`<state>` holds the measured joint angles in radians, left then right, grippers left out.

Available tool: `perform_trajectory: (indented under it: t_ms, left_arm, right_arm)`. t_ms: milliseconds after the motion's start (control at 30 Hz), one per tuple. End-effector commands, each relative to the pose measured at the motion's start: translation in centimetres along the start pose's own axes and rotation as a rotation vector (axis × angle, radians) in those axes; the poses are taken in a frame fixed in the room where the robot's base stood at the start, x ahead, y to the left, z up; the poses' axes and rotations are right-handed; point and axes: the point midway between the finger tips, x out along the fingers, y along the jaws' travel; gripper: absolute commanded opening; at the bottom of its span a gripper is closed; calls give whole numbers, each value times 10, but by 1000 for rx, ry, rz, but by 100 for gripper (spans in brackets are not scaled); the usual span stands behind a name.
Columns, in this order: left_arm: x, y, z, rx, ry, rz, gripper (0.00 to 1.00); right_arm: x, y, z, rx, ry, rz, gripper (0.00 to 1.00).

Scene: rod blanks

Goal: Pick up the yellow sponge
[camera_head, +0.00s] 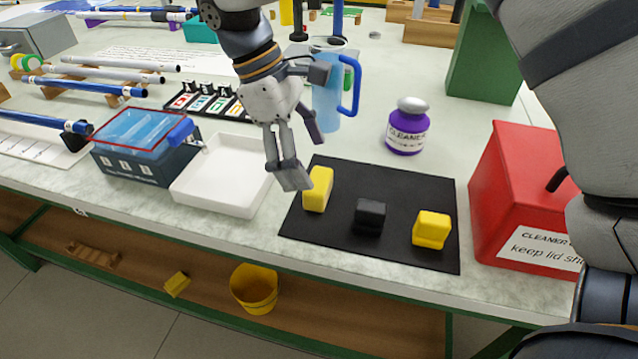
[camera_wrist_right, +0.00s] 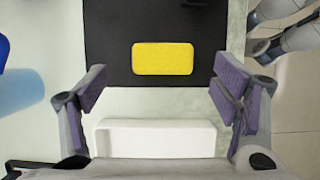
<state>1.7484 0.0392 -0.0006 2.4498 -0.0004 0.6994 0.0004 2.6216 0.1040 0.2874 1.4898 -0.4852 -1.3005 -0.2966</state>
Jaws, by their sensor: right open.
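A yellow block that looks like the sponge (camera_head: 317,190) lies at the left end of a black mat (camera_head: 385,246) on the bench. It shows plainly in the right wrist view as a yellow rectangle (camera_wrist_right: 162,58) on the black mat (camera_wrist_right: 112,52). My right gripper (camera_head: 305,158) is open and empty, just left of and above the sponge. In the wrist view, the sponge lies beyond the gap between its spread fingers (camera_wrist_right: 160,87), apart from both. My left gripper is not in view.
A black block (camera_head: 370,217) and a second, stepped yellow block (camera_head: 432,230) share the mat. A white tray (camera_head: 200,205) is left of the mat, a red box (camera_head: 515,185) right. A purple bottle (camera_head: 407,128) and blue jug (camera_head: 327,105) stand behind.

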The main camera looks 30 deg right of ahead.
Motion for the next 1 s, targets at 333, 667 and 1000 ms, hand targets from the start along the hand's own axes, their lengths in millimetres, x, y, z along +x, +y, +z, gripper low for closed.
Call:
perform_trajectory:
  t_ms: [333, 667, 1000]
  left_arm:
    - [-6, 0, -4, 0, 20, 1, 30]
    - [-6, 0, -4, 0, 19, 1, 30]
    - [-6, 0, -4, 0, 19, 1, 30]
  right_arm:
    - [49, -4, 3, -1, 1, 1, 82]
    - [49, -4, 2, 0, 0, 1, 45]
    - [49, -4, 3, 0, -1, 1, 39]
